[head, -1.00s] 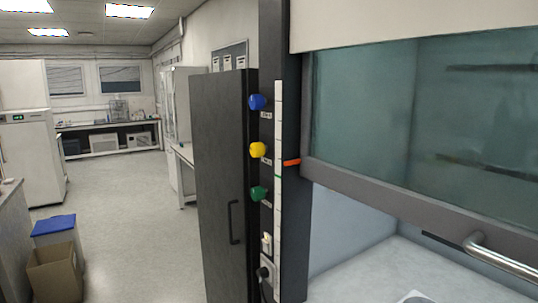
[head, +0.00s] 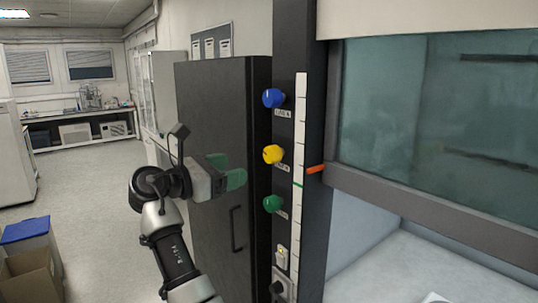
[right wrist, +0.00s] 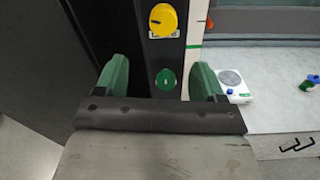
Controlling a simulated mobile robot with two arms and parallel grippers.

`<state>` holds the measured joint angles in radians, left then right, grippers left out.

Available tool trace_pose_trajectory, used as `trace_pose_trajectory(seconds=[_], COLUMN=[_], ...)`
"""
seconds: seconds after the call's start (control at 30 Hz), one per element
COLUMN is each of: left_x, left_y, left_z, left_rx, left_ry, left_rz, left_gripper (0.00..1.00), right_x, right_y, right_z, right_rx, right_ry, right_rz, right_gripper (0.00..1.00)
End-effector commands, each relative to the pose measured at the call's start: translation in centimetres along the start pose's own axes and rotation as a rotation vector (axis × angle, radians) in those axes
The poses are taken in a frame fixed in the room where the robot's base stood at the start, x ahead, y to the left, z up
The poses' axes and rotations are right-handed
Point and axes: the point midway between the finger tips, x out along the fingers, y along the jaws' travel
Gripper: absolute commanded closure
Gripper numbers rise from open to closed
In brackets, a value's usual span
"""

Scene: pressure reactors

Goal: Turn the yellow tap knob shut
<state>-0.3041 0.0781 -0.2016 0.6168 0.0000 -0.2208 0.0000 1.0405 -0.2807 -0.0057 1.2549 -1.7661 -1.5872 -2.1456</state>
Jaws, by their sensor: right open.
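The yellow tap knob (head: 273,154) is the middle of three knobs on the dark post of the fume hood. In the right wrist view the yellow knob (right wrist: 163,19) is at the top, ahead of the jaws, with a small label partly behind it. My right gripper (head: 236,170) has green fingers and is left of the knob, apart from it. In the right wrist view the right gripper (right wrist: 160,85) is open and empty, with the green knob showing between its fingers. My left gripper is not in view.
A blue knob (head: 273,98) is above the yellow one and a green knob (head: 272,203) below it. A dark cabinet (head: 215,230) stands behind my right arm. The hood sash (head: 430,215) is partly raised at right. A white device (right wrist: 233,85) sits on the hood worktop.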

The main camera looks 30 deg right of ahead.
Motion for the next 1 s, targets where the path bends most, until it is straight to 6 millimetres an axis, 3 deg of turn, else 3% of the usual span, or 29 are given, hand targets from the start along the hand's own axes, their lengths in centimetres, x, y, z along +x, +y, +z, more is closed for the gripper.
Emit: trace_pose_trajectory(seconds=[0.17,0.6,0.8,1.0], left_x=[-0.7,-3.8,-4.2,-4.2], left_y=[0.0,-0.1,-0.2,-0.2], left_z=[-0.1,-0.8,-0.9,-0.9], left_rx=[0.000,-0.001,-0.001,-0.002], left_ry=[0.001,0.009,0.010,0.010], left_rz=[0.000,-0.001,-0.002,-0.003], left_gripper=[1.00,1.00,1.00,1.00], right_x=[1.2,8.9,10.5,10.7], right_y=[-0.6,-0.7,-0.7,-0.7], right_z=[1.4,1.4,1.2,1.1], right_rx=[-0.008,-0.010,-0.008,-0.008], right_ry=[-0.006,-0.007,-0.005,-0.005], right_rz=[-0.030,-0.027,-0.024,-0.024], right_gripper=[0.31,0.31,0.31,0.31])
